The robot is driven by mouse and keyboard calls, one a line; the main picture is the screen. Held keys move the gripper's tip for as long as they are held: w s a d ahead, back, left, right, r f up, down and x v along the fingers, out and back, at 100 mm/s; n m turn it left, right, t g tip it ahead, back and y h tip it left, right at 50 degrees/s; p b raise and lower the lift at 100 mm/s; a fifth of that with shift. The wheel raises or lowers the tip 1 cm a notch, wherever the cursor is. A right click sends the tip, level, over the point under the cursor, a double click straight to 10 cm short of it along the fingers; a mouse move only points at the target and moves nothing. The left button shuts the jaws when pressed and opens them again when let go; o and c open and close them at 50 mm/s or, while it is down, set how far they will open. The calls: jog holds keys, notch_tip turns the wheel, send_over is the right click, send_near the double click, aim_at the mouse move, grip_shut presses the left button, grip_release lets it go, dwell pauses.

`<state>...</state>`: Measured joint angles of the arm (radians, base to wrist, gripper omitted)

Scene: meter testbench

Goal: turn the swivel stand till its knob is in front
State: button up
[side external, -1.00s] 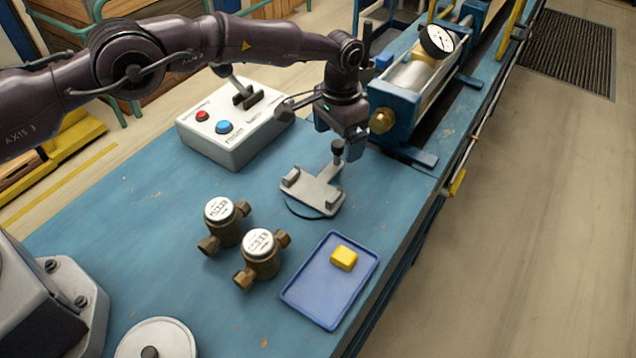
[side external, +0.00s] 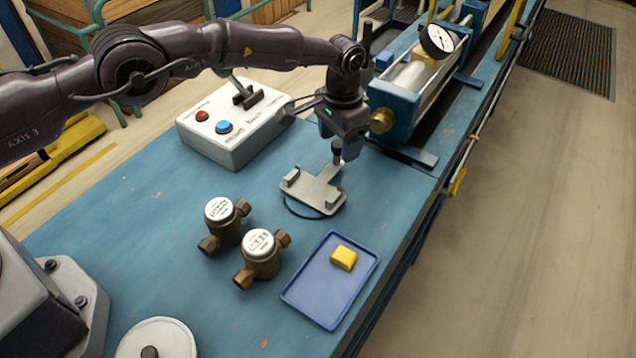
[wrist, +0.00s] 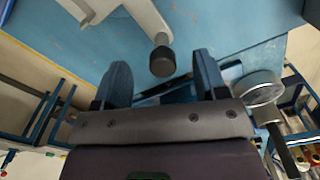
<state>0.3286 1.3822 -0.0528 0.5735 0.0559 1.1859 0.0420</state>
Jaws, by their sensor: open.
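The swivel stand (side external: 313,191) is a light grey plate with raised end blocks on a dark round base, on the blue bench. Its black knob (side external: 337,147) stands on an arm on the far side, toward the test rig. My gripper (side external: 341,150) is low over the knob. In the wrist view, the knob (wrist: 162,60) lies between the two blue fingers of my gripper (wrist: 162,80), near their tips, with a gap on each side. Part of the grey stand (wrist: 143,14) shows at the top of that view. The fingers are apart and hold nothing.
A control box (side external: 236,128) with red and blue buttons stands behind left. Two brass water meters (side external: 222,221) (side external: 262,253) and a blue tray (side external: 320,300) with a yellow block (side external: 343,258) are in front. The blue test rig (side external: 400,115) is close behind right.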

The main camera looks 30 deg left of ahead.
jog(key=shift+s+d, duration=0.15)
jog(key=shift+d, duration=0.55)
jog(key=shift+s+d, duration=0.15)
jog(key=shift+d, duration=0.55)
jog(key=shift+s+d, duration=0.25)
jog(key=shift+d, duration=0.25)
jog(key=shift+s+d, duration=0.4)
jog(key=shift+d, duration=0.35)
jog(key=shift+s+d, duration=0.4)
jog(key=o, duration=0.4)
jog(key=shift+o, duration=0.2)
